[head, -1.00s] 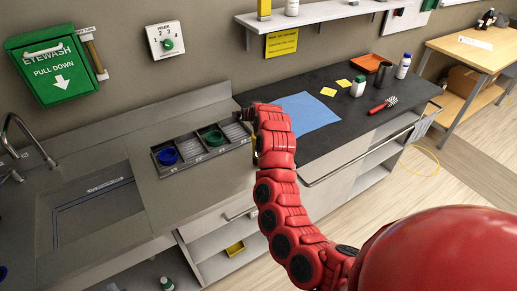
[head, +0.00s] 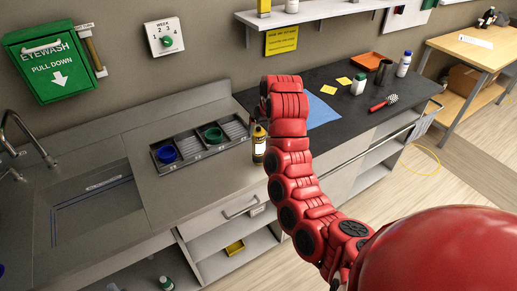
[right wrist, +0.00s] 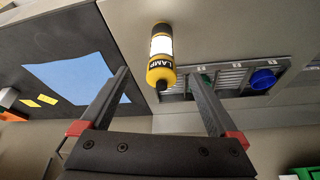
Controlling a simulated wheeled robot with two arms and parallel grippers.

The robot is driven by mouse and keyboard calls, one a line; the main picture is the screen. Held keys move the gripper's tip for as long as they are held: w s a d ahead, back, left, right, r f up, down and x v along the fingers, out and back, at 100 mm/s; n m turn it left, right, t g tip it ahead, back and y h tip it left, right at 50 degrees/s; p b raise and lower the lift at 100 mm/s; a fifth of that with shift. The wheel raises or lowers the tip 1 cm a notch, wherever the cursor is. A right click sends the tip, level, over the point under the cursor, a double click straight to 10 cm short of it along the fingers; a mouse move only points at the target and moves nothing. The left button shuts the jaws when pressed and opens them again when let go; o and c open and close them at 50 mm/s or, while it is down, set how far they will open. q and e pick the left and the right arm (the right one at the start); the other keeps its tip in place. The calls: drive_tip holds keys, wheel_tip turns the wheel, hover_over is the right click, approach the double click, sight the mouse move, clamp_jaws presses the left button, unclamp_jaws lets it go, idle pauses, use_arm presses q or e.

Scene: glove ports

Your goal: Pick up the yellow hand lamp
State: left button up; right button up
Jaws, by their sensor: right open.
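My left gripper is not in view.
A grey tray (head: 187,152) holds a blue cup (head: 166,154) and a green cup (head: 213,135) left of the lamp. A blue sheet (head: 321,113) lies on the dark mat to the right. A sink (head: 97,205) is at the left. Shelves are open below the counter.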

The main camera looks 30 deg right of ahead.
sight(262, 137)
drive_tip(key=shift+w+f, duration=0.2)
drive_tip(key=shift+f, duration=0.45)
drive_tip(key=shift+w+f, duration=0.15)
drive_tip(key=shift+f, duration=0.2)
drive_tip(key=p+x, duration=0.2)
drive_tip(key=x, duration=0.2)
drive_tip(key=shift+w+f, duration=0.1)
drive_tip(key=shift+w+f+p, duration=0.15)
drive_tip(key=shift+f+p, duration=0.1)
drive_tip(key=shift+p, duration=0.05)
drive_tip(key=p+x, duration=0.2)
drive_tip(key=x, duration=0.1)
drive_tip(key=shift+w+a+f, duration=0.15)
drive_tip(key=shift+f, duration=0.05)
drive_tip(key=shift+w+f+p, duration=0.25)
drive_tip(key=shift+f+p, duration=0.1)
drive_tip(key=shift+f, duration=0.3)
clamp_jaws()
